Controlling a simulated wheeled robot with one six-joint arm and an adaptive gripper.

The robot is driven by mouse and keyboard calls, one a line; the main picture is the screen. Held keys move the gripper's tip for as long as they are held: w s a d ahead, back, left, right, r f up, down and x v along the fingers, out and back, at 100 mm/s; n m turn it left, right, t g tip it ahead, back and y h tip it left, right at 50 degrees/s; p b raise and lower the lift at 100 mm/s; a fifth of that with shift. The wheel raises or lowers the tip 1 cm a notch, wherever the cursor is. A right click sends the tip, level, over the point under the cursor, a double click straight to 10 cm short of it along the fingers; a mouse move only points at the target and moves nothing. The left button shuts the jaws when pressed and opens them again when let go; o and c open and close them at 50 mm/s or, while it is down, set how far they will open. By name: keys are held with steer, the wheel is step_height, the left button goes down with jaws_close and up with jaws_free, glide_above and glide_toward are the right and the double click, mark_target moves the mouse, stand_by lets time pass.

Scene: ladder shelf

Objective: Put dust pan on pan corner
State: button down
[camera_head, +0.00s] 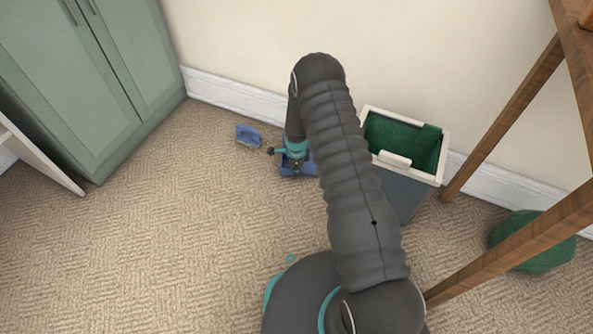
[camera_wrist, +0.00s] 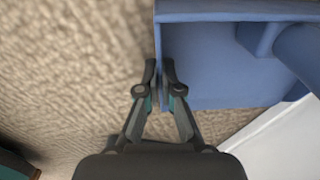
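The blue dust pan (camera_head: 310,168) is by the wall, left of the bin, partly hidden by my arm in the head view. In the wrist view, the dust pan (camera_wrist: 210,70) fills the upper right, with part of its handle at the right edge. My gripper (camera_wrist: 159,68) has one finger on each side of the pan's left side wall, closed on that thin wall. In the head view, my gripper (camera_head: 296,166) points down at the pan. I cannot tell whether the pan touches the carpet.
A small blue brush-like object (camera_head: 248,136) lies on the carpet to the left. A dark bin (camera_head: 448,158) with a cream rim and green inside stands right of the pan. A wooden ladder shelf (camera_head: 505,122), green round object (camera_head: 540,256) and green cabinet (camera_head: 100,100) flank the carpet.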

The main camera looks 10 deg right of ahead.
steer(key=c, duration=1.8)
jaws_free()
steer(key=shift+f, duration=0.15)
steer(key=o, duration=0.5)
